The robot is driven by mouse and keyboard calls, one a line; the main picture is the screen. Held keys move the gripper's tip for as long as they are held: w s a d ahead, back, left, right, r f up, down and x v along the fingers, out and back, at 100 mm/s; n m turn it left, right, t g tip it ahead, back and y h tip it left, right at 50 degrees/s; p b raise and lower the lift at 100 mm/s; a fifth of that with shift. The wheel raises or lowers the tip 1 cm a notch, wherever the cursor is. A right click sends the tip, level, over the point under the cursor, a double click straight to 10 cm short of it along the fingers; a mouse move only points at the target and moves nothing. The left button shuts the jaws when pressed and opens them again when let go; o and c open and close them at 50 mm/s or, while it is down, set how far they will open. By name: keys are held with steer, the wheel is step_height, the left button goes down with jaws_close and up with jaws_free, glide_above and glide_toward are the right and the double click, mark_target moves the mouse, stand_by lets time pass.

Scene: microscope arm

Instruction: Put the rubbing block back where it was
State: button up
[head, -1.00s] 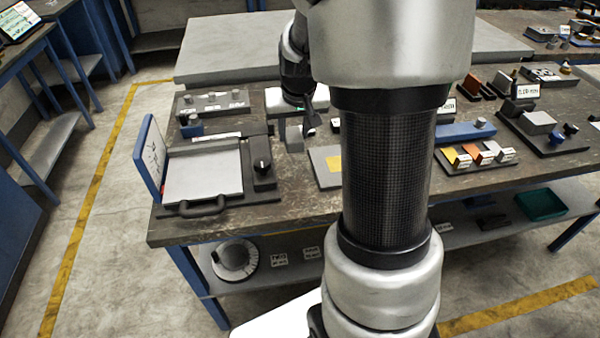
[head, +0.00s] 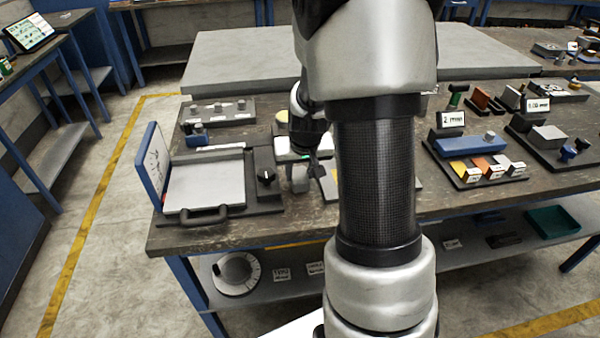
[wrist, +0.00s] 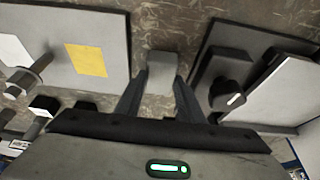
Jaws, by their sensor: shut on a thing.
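The rubbing block appears to be the small plain grey block (head: 300,181) on the near bench, between the black-knobbed device and the grey board. In the wrist view the same block (wrist: 161,70) sits between my two fingertips. My gripper (head: 314,168) is low over the bench and shut on this block in the wrist view (wrist: 160,84). The block's lower side is hidden, so I cannot tell whether it touches the bench top.
A grey board with a yellow square (wrist: 87,60) lies close on one side. The device with a black knob (head: 265,177) and light plate (head: 205,185) is close on the other. Blue, orange and grey blocks stand farther right. A narrow strip of bench (wrist: 165,30) is bare.

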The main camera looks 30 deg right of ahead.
steer(key=shift+f, duration=0.1)
steer(key=o, duration=1)
